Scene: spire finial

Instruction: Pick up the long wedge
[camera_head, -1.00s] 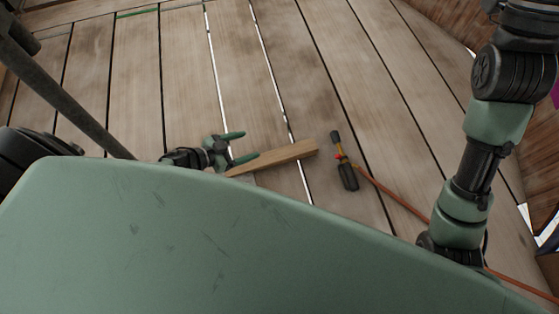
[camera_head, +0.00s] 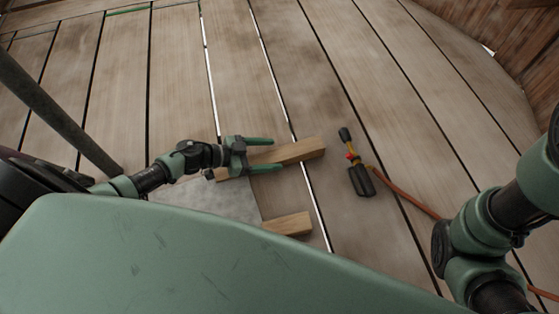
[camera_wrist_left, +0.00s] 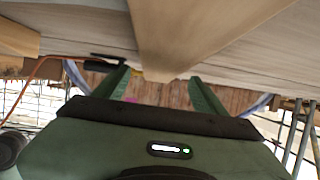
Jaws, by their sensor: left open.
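The long wedge (camera_head: 302,151) is a pale wooden bar that lies on the planks in the head view, its far end pointing right. My left gripper (camera_head: 275,155) is open over it, one green finger on each side as seen from above. The left wrist view also shows the long wedge (camera_wrist_left: 182,35), running from the top edge to between the open fingers (camera_wrist_left: 160,88). It is not gripped, and I cannot tell the exact height gap. Part of it is hidden by the gripper. My right arm shows at the right edge; its gripper is out of view.
A shorter wooden piece (camera_head: 290,224) lies nearer, partly hidden by my green body. A grey sheet (camera_head: 215,200) lies beside it. A black and yellow torch-like tool (camera_head: 358,175) with an orange hose (camera_head: 408,200) lies to the right. The planks beyond are clear.

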